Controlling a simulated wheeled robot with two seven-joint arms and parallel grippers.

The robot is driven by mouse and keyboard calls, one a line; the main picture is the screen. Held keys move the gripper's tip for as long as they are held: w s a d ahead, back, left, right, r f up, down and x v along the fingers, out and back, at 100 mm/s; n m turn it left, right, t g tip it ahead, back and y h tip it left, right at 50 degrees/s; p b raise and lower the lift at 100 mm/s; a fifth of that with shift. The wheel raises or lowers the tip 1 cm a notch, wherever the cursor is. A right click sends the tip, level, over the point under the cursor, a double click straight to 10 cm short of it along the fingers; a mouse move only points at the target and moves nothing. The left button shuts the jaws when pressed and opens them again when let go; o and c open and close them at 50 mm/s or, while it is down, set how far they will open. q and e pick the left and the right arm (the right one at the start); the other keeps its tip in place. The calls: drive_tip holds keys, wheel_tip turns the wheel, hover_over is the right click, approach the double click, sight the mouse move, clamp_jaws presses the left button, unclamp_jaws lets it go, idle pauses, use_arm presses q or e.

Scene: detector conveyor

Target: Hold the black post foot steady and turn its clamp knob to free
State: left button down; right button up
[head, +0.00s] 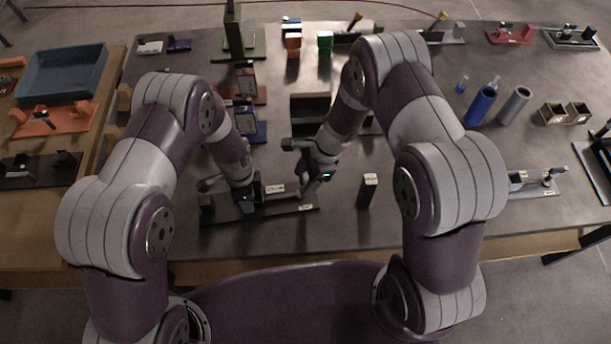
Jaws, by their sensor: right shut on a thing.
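A long low black fixture (235,216) with pale labels, which I take to be the black post foot, lies near the table's front edge between my arms. A dark upright block (206,204) stands at its left end. My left gripper (246,206) points down at the fixture's middle; its fingers are dark against it and their opening is unclear. My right gripper (305,192) is at the fixture's right end, shut on a small part there. The fingers hide that part, and the clamp knob cannot be made out clearly.
A dark upright block with a pale top (368,190) stands right of my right gripper. Blue (481,105) and grey (514,106) cylinders stand farther right. A blue tray (64,73) and orange fixture (55,121) lie at left. Table between the right block and cylinders is partly covered by my arm.

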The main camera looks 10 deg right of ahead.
drive_tip(key=n, duration=0.2)
drive_tip(key=n+g, duration=0.1)
drive_tip(key=n, duration=0.1)
drive_tip(key=shift+w+g, duration=0.15)
drive_tip(key=shift+g, duration=0.15)
drive_tip(key=shift+a+n+g+h, duration=0.1)
drive_tip(key=shift+n+g+h, duration=0.45)
drive_tip(key=shift+n, duration=1.25)
drive_tip(key=o, duration=1.1)
drive_tip(key=shift+c, duration=0.2)
drive_tip(key=v, duration=1.2)
drive_tip(key=shift+w, duration=0.1)
